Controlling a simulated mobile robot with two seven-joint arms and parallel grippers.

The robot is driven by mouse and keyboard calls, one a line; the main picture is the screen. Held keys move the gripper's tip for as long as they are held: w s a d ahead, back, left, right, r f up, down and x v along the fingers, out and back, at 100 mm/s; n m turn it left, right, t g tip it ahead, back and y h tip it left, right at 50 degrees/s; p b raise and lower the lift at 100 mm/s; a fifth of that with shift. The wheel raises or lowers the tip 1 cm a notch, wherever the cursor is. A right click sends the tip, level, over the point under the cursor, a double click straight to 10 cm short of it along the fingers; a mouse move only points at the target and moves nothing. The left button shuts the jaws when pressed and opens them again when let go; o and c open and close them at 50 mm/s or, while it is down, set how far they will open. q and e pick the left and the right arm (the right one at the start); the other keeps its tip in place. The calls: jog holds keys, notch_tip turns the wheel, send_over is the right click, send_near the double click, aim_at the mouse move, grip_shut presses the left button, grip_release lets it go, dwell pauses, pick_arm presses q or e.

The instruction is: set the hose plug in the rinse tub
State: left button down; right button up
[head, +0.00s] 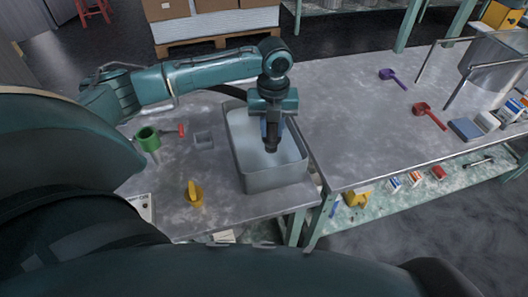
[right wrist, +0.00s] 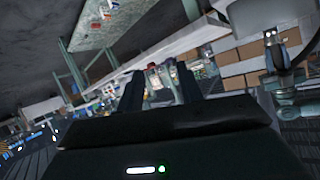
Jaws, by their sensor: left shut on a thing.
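The rinse tub (head: 248,173) is a grey, open, rectangular bin on the near metal table in the head view. My left gripper (head: 271,138) points down inside the tub's outline, over its pale inside. It is shut on a small dark piece, the hose plug (head: 272,149), at its fingertips. The gripper hides most of the plug, and I cannot tell whether it touches the tub floor. My right gripper (right wrist: 160,85) shows only in the right wrist view, its two dark fingers apart with nothing clear between them.
Left of the tub are a green cup (head: 147,139), a red-ended tool (head: 181,130), a small grey tray (head: 203,140) and a yellow scoop (head: 194,194). The right-hand table holds a purple scoop (head: 392,77), a red scoop (head: 428,114) and a steel pot (head: 496,68); its middle is clear.

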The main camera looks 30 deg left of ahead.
aim_at(271, 153)
pick_arm(q)
jog(key=shift+s+f, duration=0.15)
jog(key=shift+f, duration=0.25)
notch_tip(271, 153, down, 9)
jog(key=shift+f+b, duration=0.15)
jog(key=shift+b, duration=0.5)
jog(key=c, duration=1.2)
grip_release()
jog(key=shift+f, duration=0.1)
jog(key=shift+o, duration=0.3)
